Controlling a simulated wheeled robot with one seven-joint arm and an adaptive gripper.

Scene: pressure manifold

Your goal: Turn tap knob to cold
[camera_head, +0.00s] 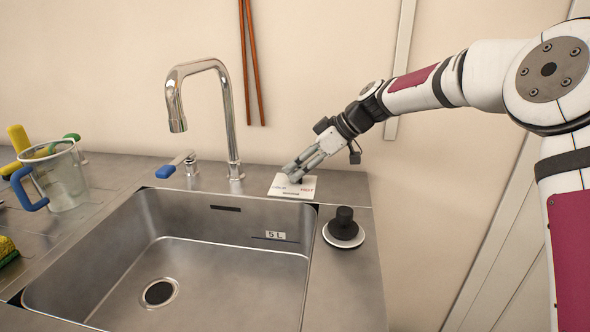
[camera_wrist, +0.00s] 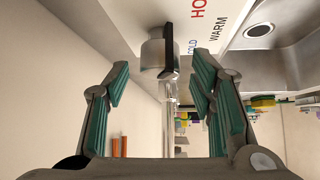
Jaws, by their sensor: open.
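The tap knob (camera_wrist: 153,58) shows in the wrist view as a pale metal cylinder with a black bar (camera_wrist: 169,42) along its side. It stands on a white label plate (camera_head: 285,193) at the back right of the sink. The plate reads HOT, WARM and COLD; in the head view HOT is at the right in red. My gripper (camera_wrist: 160,82) is open, with its teal-padded fingers on either side of the knob's line and no clear contact. In the head view my gripper (camera_head: 296,171) is over the plate and largely hides the knob. I cannot tell the knob's setting.
A curved chrome faucet (camera_head: 230,120) and a blue-handled lever (camera_head: 168,171) stand left of the plate. A black-knobbed round piece (camera_head: 344,225) sits on the right counter. A clear jug (camera_head: 62,180) is at the left. The sink basin (camera_head: 220,255) looks empty.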

